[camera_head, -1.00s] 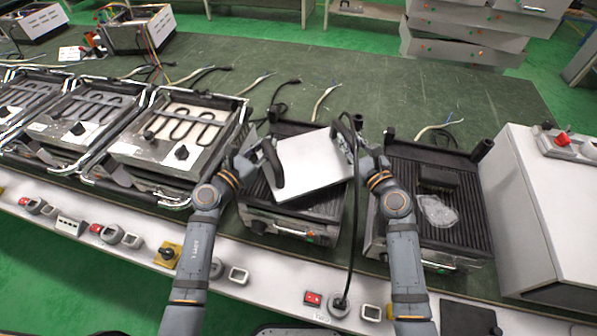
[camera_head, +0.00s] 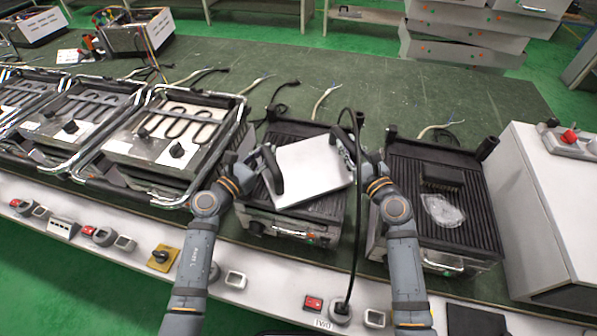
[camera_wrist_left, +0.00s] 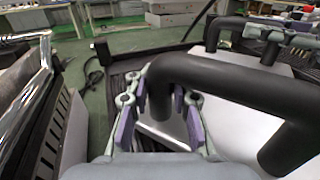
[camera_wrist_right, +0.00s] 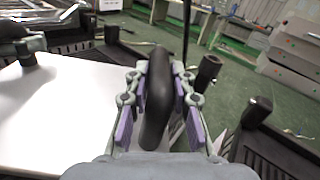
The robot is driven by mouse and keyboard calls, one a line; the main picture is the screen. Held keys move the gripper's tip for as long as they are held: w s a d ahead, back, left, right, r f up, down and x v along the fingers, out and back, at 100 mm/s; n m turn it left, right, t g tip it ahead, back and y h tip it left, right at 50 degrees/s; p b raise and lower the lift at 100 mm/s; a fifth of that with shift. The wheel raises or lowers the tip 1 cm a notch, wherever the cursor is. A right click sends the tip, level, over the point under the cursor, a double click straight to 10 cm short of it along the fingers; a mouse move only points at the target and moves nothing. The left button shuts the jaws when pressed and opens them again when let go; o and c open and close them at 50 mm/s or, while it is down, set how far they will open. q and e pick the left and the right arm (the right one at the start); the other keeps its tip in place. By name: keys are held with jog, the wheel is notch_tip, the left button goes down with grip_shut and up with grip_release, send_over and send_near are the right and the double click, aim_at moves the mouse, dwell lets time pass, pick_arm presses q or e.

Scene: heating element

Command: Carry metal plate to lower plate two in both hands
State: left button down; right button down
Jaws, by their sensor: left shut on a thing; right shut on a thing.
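The metal plate (camera_head: 308,172) is a light grey sheet with a black handle at each side, held over a black ribbed grill unit (camera_head: 322,207) in the head view. It sits slightly turned. My left gripper (camera_head: 262,166) is shut on the plate's left handle, a thick black bar (camera_wrist_left: 215,78) in the left wrist view. My right gripper (camera_head: 358,160) is shut on the right handle, a black bar (camera_wrist_right: 157,95) in the right wrist view. The plate's white surface (camera_wrist_right: 60,110) shows left of that handle. The gap between plate and ribs is hard to judge.
A second ribbed grill unit (camera_head: 415,205) with a clear bag (camera_head: 441,210) on it stands at right, beside a grey cabinet (camera_head: 535,220). Units with heating coils (camera_head: 165,140) stand at left. A black cable (camera_head: 357,225) hangs near my right gripper. The green table (camera_head: 370,85) behind is mostly clear.

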pick_arm(q)
jog(key=shift+w+a+f, duration=0.15)
jog(key=shift+a+f, duration=0.05)
jog(key=shift+f, duration=0.1)
pick_arm(e)
jog(key=shift+d+f, duration=0.15)
jog(key=shift+f, duration=0.1)
pick_arm(q)
jog(key=c, duration=1.7)
grip_release()
jog(key=shift+f+b, duration=0.25)
jog(key=shift+b, duration=0.05)
pick_arm(e)
jog(key=c, duration=1.6)
grip_release()
jog(key=shift+f, duration=0.25)
pick_arm(q)
jog(key=o, duration=0.5)
jog(key=shift+s+r, duration=0.2)
pick_arm(e)
jog(key=o, duration=0.5)
jog(key=shift+s+r, duration=0.1)
jog(key=shift+r, duration=0.05)
jog(key=shift+c, duration=0.2)
pick_arm(q)
jog(key=shift+o, duration=0.3)
